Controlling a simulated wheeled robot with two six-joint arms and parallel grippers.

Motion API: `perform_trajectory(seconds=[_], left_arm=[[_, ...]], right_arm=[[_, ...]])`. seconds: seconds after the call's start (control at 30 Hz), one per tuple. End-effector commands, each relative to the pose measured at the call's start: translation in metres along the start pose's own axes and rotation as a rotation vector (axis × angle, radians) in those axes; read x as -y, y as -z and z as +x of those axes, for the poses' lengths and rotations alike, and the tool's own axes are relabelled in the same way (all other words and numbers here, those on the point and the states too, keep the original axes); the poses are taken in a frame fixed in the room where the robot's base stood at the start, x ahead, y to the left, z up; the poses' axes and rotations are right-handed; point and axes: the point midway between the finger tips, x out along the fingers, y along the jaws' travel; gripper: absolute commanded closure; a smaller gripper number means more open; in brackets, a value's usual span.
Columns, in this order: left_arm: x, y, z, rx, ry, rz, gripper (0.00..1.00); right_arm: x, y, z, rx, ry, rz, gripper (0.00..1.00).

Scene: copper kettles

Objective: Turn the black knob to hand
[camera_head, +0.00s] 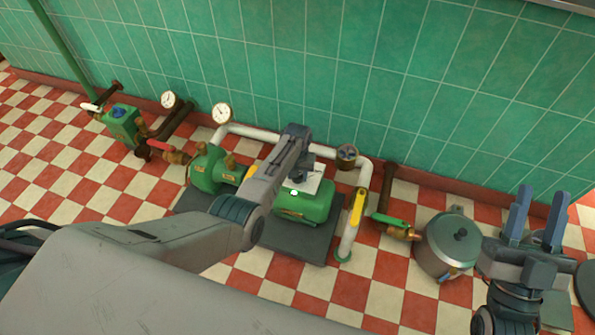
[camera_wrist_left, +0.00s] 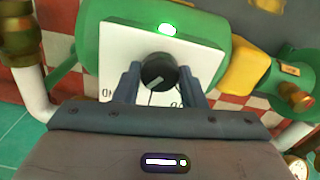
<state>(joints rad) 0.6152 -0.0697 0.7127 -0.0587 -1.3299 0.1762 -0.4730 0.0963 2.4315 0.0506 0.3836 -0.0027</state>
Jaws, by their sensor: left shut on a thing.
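The black knob (camera_wrist_left: 158,73) sits on a white panel (camera_wrist_left: 115,45) on the green pump housing (camera_wrist_left: 212,25) in the left wrist view. A white pointer mark shows on the knob, and a green light (camera_wrist_left: 168,29) glows above it. My left gripper (camera_wrist_left: 159,80) is shut on the knob, one finger on each side. In the head view my left gripper (camera_head: 293,160) reaches down over the green pump (camera_head: 305,205) and hides the knob. The panel's lettering is mostly covered by the fingers. My right gripper (camera_head: 538,215) is open and empty at the right, fingers pointing up.
White pipes with a dial gauge (camera_head: 221,113) run behind the pump. A yellow-handled valve (camera_head: 357,210) and a green-handled valve (camera_head: 390,221) stand to its right. A metal pot (camera_head: 447,245) is on the checkered floor near my right gripper. A green tiled wall (camera_head: 330,70) closes the back.

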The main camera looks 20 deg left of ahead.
Motion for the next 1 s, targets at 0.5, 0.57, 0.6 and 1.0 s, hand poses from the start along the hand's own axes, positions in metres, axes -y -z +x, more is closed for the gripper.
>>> perform_trajectory(seconds=[0.5,0.57,0.6,1.0], left_arm=[[0.001,0.001,-0.001,-0.001,0.001,0.161,0.86],[0.001,0.001,-0.001,-0.001,0.001,0.166,0.86],[0.001,0.001,-0.001,-0.001,0.001,0.169,0.86],[0.000,0.001,0.000,-0.002,0.001,0.172,0.59]], right_arm=[[0.000,-0.054,-0.024,0.352,-0.019,0.044,0.64],[0.001,-0.056,-0.025,0.364,-0.020,0.046,0.64],[0.001,-0.057,-0.026,0.369,-0.020,0.046,0.64],[0.001,-0.058,-0.026,0.374,-0.020,0.047,0.64]])
